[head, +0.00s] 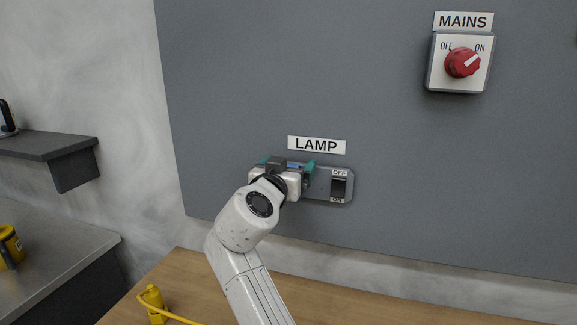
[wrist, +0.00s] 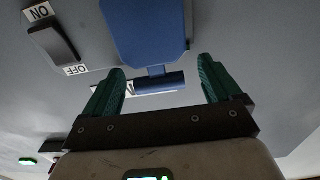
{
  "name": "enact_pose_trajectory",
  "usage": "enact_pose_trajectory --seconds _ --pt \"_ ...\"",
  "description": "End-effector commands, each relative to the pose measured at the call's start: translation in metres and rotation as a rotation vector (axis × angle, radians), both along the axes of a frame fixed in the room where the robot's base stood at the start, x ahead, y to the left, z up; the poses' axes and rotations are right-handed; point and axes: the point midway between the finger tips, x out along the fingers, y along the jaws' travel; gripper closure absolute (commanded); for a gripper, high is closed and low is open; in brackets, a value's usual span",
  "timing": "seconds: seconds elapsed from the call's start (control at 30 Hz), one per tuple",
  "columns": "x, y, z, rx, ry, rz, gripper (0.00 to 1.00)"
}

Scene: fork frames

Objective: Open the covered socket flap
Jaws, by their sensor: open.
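The blue socket flap (wrist: 150,28) fills the top middle of the wrist view and looks shut against its plate. A blue bar-like lip (wrist: 160,82) joins its edge by a short neck. My gripper (wrist: 162,66) is open, its green fingers on either side of the lip with gaps; I cannot tell whether either touches it. In the head view my gripper (head: 288,164) is at the left part of the lamp plate (head: 314,184), just below the LAMP label (head: 317,145). It hides nearly all the flap there, leaving a bit of blue between the fingers.
A black rocker switch (head: 338,187) marked OFF and ON sits right of my gripper on the same plate. A red MAINS knob (head: 462,63) is at upper right. A wooden bench (head: 330,300) lies below, with a yellow object (head: 153,300). The panel between is clear.

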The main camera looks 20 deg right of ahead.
Motion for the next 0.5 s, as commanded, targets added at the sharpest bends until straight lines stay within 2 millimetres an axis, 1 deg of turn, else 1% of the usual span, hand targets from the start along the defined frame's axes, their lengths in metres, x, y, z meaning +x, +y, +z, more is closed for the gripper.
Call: enact_pose_trajectory --seconds 0.07,0.5 --pt "-0.0002 0.0001 0.0001 0.000 0.000 0.000 0.09" --pt "-0.0004 0.0005 0.0001 0.000 0.000 0.000 0.50"
